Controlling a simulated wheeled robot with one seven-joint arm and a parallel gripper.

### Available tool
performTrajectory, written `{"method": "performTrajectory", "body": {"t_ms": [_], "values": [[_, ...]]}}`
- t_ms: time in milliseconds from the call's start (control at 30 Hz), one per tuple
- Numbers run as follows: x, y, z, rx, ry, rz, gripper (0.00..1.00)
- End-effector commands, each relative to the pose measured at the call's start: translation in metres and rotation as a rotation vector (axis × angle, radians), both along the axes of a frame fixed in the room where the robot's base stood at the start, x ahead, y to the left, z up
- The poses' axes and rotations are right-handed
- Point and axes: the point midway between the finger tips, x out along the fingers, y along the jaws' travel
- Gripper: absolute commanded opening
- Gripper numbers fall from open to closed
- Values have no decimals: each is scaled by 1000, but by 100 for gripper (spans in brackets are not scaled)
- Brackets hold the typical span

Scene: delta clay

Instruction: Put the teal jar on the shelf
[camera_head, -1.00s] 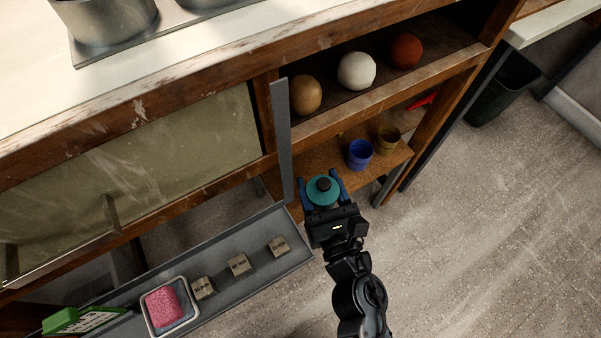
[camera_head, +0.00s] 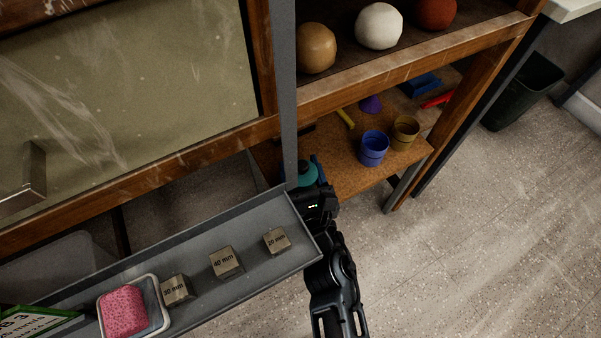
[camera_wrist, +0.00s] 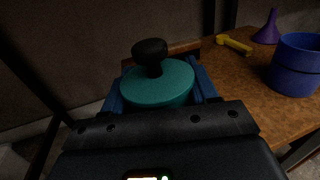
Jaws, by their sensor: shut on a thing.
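The teal jar (camera_wrist: 158,83) has a round lid with a dark knob. My gripper (camera_wrist: 158,90) is shut on it, with a blue finger on each side, in the wrist view. In the head view the teal jar (camera_head: 308,174) is partly hidden by a grey upright bar and my gripper (camera_head: 312,180). The jar is at the left end of the lower brown shelf (camera_head: 345,178), which also shows in the wrist view (camera_wrist: 243,85). I cannot tell whether the jar touches the shelf.
A blue cup (camera_head: 374,148), a brown cup (camera_head: 404,132), a yellow tool (camera_head: 345,118) and a purple funnel (camera_head: 371,104) stand or lie on the lower shelf. Several balls sit on the upper shelf (camera_head: 400,70). A grey tray (camera_head: 205,262) with labelled blocks juts out at left.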

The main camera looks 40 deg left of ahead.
Motion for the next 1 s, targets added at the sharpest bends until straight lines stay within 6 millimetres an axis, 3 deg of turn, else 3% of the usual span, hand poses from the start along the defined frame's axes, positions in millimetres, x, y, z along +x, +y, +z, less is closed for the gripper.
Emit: {"method": "performTrajectory", "body": {"t_ms": [367, 400, 600, 1000], "values": [[0, 0, -3, 1, -2, 0, 24], [0, 0, -2, 0, -1, 0, 62], [0, 0, -2, 0, 0, 0, 81], [-2, -4, 1, 0, 1, -1, 84]]}}
